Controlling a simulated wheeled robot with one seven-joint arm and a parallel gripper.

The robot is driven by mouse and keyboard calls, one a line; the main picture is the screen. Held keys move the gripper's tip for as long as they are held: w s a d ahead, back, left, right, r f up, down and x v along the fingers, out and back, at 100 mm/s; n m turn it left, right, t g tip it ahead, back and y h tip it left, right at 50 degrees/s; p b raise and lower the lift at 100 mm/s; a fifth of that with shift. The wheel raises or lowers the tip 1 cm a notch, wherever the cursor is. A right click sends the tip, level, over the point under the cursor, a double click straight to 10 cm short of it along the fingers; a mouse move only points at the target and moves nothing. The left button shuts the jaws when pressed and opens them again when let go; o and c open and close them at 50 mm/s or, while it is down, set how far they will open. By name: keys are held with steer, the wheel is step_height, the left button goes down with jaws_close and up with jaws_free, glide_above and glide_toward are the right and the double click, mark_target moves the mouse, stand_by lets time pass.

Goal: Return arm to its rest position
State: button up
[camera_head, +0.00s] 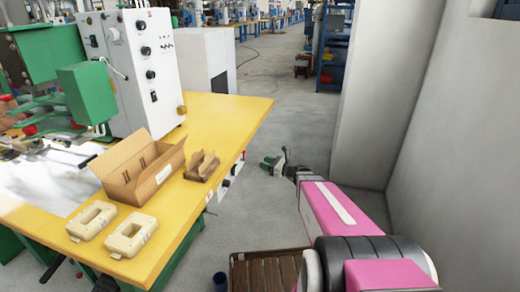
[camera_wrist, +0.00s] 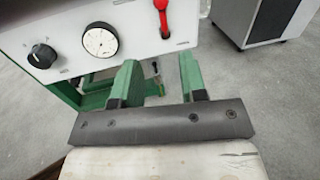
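My pink arm (camera_head: 345,212) reaches forward from the lower right in the head view, over the floor to the right of the yellow table (camera_head: 215,118). My gripper (camera_head: 268,163) is at its far end, small in this view, apart from the table's right edge. In the wrist view my gripper (camera_wrist: 160,68) shows two green fingers with a clear gap between them. It is open, and I see nothing held. The fingers point toward a white control panel (camera_wrist: 70,22) with a black knob, a round gauge and a red lever.
On the table stand an open cardboard box (camera_head: 150,185), a smaller carton (camera_head: 202,166), two cream parts (camera_head: 92,220) and a white machine (camera_head: 135,65). A wooden slatted crate (camera_head: 265,272) is low beside my arm. A pale wall (camera_head: 455,130) rises at right.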

steer(key=s+a+f+n+g+h, duration=0.1)
steer(key=s+f+n+g+h, duration=0.2)
steer(key=s+n, duration=0.35)
steer(key=s+a+f+n+g+h, duration=0.2)
steer(key=s+n+g, duration=0.3)
steer(key=n, duration=0.2)
steer(key=s+d+n+g+h, duration=0.2)
steer(key=s+d+n+h, duration=0.6)
steer(key=d+n+h, duration=0.1)
steer(key=shift+s+d+n+h, duration=0.25)
steer(key=shift+n+h, duration=0.35)
steer(key=shift+n, duration=0.25)
